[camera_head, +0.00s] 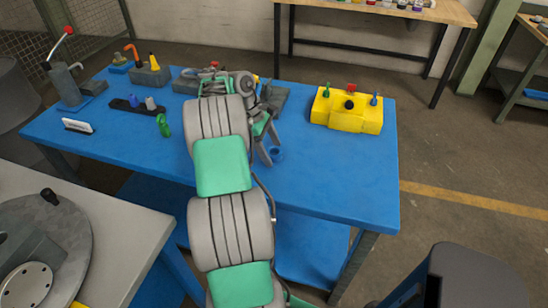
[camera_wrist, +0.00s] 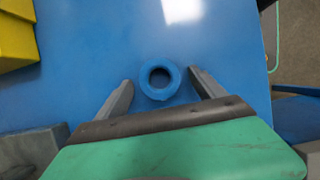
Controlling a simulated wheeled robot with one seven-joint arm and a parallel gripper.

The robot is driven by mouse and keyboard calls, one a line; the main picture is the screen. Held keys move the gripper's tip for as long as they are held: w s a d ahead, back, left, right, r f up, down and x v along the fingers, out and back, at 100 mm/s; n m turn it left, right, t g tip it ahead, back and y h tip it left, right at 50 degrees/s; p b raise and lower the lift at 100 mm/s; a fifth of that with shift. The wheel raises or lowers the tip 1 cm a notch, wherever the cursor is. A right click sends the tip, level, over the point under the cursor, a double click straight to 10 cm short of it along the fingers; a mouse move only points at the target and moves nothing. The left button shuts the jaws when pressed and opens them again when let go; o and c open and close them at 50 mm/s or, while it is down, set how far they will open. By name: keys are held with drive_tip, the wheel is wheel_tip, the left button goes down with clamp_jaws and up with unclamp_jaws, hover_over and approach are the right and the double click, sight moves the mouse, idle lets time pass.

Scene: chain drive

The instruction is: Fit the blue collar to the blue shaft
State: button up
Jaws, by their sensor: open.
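The blue collar (camera_head: 277,154) is a short ring lying flat on the blue table, just right of my arm's end in the head view. In the wrist view the collar (camera_wrist: 146,88) shows its dark round hole facing up. My gripper (camera_wrist: 160,78) is open, with one finger on each side of the collar and visible gaps between. Whether the fingers are down at its height I cannot tell. The blue shaft (camera_head: 374,100) stands upright at the right end of the yellow housing (camera_head: 345,121), well away from the gripper.
The housing also bears a green shaft (camera_head: 327,89) and a red-topped part. A green piece (camera_head: 163,125), a black holder (camera_head: 128,105) and grey blocks stand on the table's left. Grey parts lie behind my arm. The table's right front is clear.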

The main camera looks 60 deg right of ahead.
drive_tip(key=shift+c, duration=0.3)
drive_tip(key=shift+r, duration=0.1)
clamp_jaws()
idle(0.4)
